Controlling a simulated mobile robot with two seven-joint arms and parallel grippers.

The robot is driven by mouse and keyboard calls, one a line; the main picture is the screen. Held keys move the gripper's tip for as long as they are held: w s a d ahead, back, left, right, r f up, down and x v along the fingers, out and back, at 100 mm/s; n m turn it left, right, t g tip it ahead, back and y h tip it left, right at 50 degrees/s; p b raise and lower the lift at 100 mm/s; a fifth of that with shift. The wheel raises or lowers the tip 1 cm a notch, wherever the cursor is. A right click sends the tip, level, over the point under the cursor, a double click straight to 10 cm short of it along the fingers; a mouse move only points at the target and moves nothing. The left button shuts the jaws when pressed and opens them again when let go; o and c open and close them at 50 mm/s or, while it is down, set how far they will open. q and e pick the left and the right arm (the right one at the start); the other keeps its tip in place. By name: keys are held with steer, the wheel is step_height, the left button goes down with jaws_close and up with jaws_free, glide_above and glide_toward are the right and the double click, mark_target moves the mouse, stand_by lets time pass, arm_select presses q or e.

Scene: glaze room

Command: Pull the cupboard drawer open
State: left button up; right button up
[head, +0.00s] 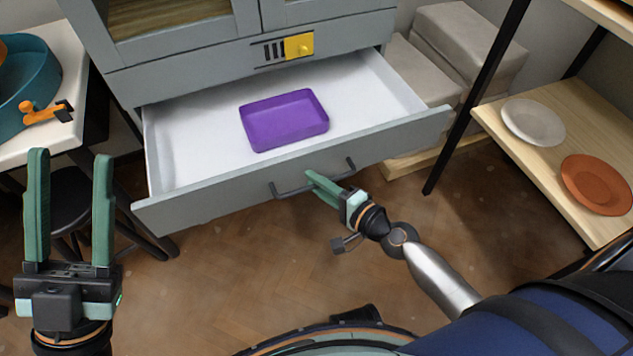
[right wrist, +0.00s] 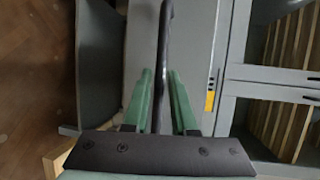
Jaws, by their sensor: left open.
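The grey cupboard drawer (head: 300,178) is pulled well out, and its white inside shows. Its dark bar handle (head: 285,192) is on the front panel. My right gripper (head: 318,182) is at the middle of the handle. In the right wrist view the handle (right wrist: 166,25) runs between the two green fingers (right wrist: 163,85), which are closed in on it. My left gripper (head: 70,155) is open and empty, off to the left of the drawer and apart from it.
A purple tray (head: 285,120) lies in the drawer. A yellow panel with a knob (head: 299,46) is above it. A stool (head: 68,205) and white table (head: 45,145) stand left. A shelf (head: 530,165) with two plates and grey boxes (head: 465,45) stand right. Floor in front is clear.

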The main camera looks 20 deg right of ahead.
steer(key=shift+o, duration=1.4)
arm_select(q)
steer(key=f+b, duration=0.4)
steer(key=f, duration=0.1)
steer(key=shift+d+b, duration=0.25)
steer(key=shift+b, duration=0.15)
arm_select(e)
steer(key=v, duration=1.2)
steer(key=shift+s, duration=0.25)
arm_select(q)
steer(key=shift+w+n, duration=0.1)
steer(key=shift+n, duration=0.2)
arm_select(e)
steer(key=shift+d+r, duration=0.1)
